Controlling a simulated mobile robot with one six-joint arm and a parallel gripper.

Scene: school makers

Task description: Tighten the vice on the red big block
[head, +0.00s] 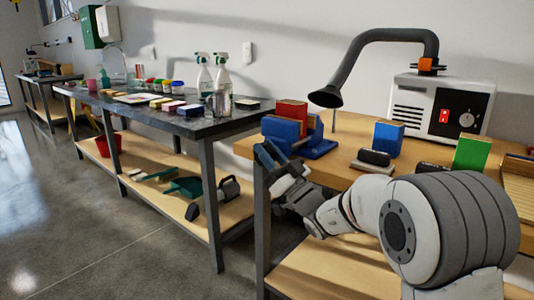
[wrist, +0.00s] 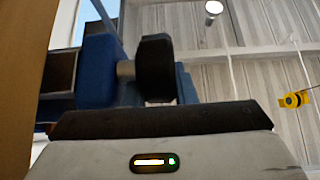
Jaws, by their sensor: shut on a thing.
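The red big block (head: 291,109) stands upright in the blue vice (head: 317,146) at the left end of the workbench. Its lower part is hidden by the vice jaw. My gripper (head: 268,154) is at the vice's near left side, beyond the bench edge, and shut on the vice handle. In the wrist view the dark round handle (wrist: 155,68) sits on a short grey spindle (wrist: 125,69), with the blue vice body (wrist: 97,72) to its left. The block cannot be made out in the wrist view. How tightly the jaws press on it cannot be told.
On the workbench (head: 340,163) are a blue block (head: 388,138), a dark-topped eraser-like object (head: 374,158), a green block (head: 473,153) and a fume extractor (head: 440,107) with a curved hose. A dark-topped table (head: 225,125) with bottles stands left, across a gap of floor.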

